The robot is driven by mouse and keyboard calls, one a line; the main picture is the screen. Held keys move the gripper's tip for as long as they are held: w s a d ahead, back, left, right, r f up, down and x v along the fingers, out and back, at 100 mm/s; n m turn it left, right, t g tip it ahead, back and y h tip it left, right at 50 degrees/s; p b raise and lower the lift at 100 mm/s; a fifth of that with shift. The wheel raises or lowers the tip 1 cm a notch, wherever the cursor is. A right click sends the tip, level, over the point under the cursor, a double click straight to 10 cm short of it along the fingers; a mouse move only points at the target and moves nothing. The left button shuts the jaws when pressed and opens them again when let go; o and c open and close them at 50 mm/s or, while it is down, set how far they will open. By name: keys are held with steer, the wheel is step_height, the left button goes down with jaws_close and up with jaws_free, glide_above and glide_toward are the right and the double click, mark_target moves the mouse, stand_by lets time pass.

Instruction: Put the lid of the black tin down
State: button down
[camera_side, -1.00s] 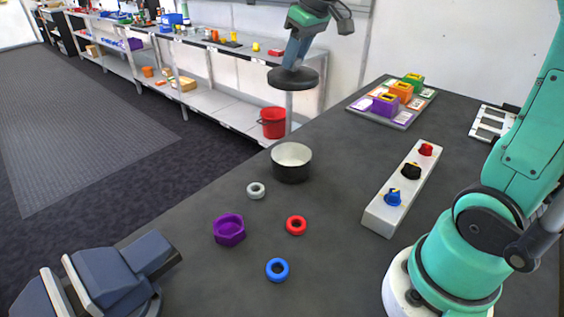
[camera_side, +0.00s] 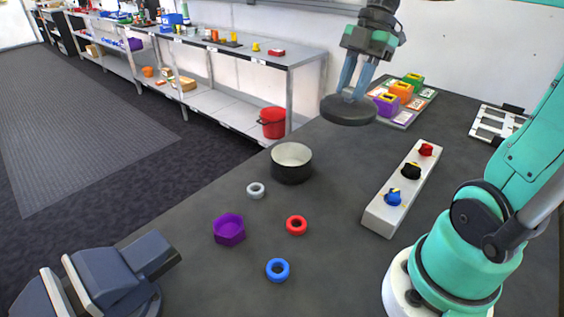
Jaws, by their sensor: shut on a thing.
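The black tin (camera_side: 291,170) stands open on the dark table (camera_side: 330,270), its pale inside showing. My gripper (camera_side: 351,92) is shut on the round black lid (camera_side: 348,111). The lid is held up in the air, roughly level, to the right of the tin and apart from it. In the picture it partly overlaps the area in front of the tray with coloured boxes. How high it is above the table is hard to tell.
A grey ring (camera_side: 256,190), a red ring (camera_side: 296,226), a blue ring (camera_side: 277,270) and a purple hexagonal piece (camera_side: 229,229) lie near the tin. A white block with knobs (camera_side: 376,217) stands right. A tray (camera_side: 403,125) holds coloured boxes. Table between tin and block is clear.

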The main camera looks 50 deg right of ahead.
steer(key=shift+s+n, duration=0.35)
steer(key=shift+n, duration=0.15)
steer(key=shift+s+f+g, duration=0.1)
steer(key=shift+f+g, duration=0.2)
steer(key=shift+n, duration=0.3)
step_height(320, 180, down, 20)
steer(key=shift+a+r, duration=0.1)
steer(key=shift+r, duration=0.1)
steer(key=c, duration=0.6)
jaws_free()
steer(key=shift+f, duration=0.1)
